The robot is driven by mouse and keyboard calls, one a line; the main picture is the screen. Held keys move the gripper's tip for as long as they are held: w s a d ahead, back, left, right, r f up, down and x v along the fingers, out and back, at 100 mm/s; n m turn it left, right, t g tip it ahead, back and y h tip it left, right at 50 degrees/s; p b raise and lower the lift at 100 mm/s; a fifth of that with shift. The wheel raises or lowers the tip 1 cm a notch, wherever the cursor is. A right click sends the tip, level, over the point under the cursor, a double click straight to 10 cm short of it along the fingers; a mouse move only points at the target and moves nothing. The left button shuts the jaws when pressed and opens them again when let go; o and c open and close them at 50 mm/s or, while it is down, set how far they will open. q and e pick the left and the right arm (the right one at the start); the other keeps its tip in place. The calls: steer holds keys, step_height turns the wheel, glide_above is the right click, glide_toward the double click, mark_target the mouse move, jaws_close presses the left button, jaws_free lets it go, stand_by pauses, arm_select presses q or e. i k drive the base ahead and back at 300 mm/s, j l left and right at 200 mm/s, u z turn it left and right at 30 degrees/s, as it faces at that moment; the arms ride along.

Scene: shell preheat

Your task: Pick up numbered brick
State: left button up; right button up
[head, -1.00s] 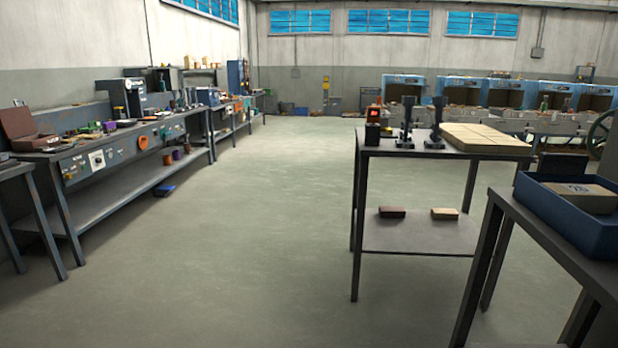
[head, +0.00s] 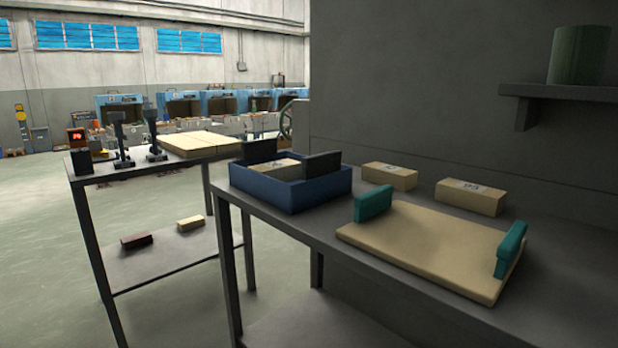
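A tan brick with a dark number on a pale patch (head: 470,197) lies on the dark table (head: 400,321), near the wall. A second tan brick (head: 389,176) with a small mark on top lies to its left. A third brick (head: 273,168) lies inside a blue tray (head: 292,196), partly hidden by the tray walls. The numbers are too small to read surely. Neither of my grippers shows in the head view.
A tan board (head: 430,247) with two teal upright handles lies in front of the bricks. The blue tray has two black upright plates. A two-level stand (head: 150,172) is at the left, with two small bricks on its lower shelf. A grey wall with a shelf is behind the table.

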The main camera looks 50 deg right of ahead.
mark_target(403, 180)
steer(key=z, duration=2)
steer(key=j, duration=0.2)
